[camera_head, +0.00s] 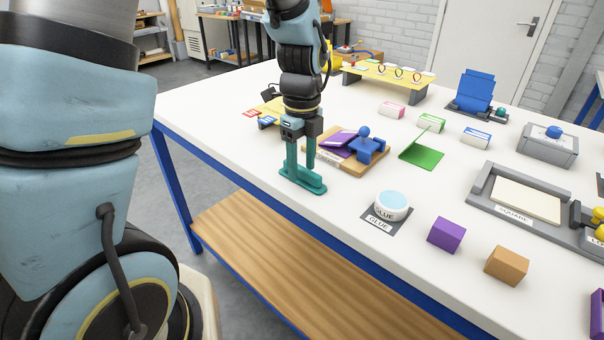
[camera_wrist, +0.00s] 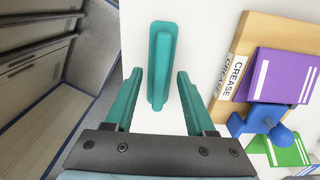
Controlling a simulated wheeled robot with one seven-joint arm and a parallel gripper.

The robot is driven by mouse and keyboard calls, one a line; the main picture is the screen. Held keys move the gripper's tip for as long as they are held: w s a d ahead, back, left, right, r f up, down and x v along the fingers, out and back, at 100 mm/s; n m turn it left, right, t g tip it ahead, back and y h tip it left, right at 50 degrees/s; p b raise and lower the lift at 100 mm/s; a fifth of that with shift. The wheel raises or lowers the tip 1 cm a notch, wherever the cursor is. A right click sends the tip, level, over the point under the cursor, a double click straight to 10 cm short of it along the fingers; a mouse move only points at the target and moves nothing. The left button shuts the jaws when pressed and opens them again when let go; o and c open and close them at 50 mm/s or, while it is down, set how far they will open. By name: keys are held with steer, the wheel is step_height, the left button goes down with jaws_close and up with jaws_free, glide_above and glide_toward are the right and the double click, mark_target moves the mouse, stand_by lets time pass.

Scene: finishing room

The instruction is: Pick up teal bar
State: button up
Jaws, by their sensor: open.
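The teal bar (camera_wrist: 161,60) lies on the white tabletop near its edge, long and narrow with a raised ridge along its middle. In the head view the bar (camera_head: 310,184) shows at the foot of my gripper. My gripper (camera_head: 301,166) points down over it with teal fingers of nearly the same colour. In the wrist view my gripper (camera_wrist: 160,78) is open, with one finger to each side of the bar's near end and white table showing between. I cannot tell whether the fingertips reach down beside the bar.
Right of the bar stands a wooden board labelled CREASE (camera_wrist: 231,75) with a purple folder (camera_wrist: 283,76) and a blue knobbed block (camera_wrist: 263,121). A glue pot (camera_head: 393,205), purple cube (camera_head: 446,235) and orange block (camera_head: 506,265) stand along the front edge. The table drops off just left.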

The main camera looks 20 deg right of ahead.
jaws_close()
stand_by(0.3)
stand_by(0.3)
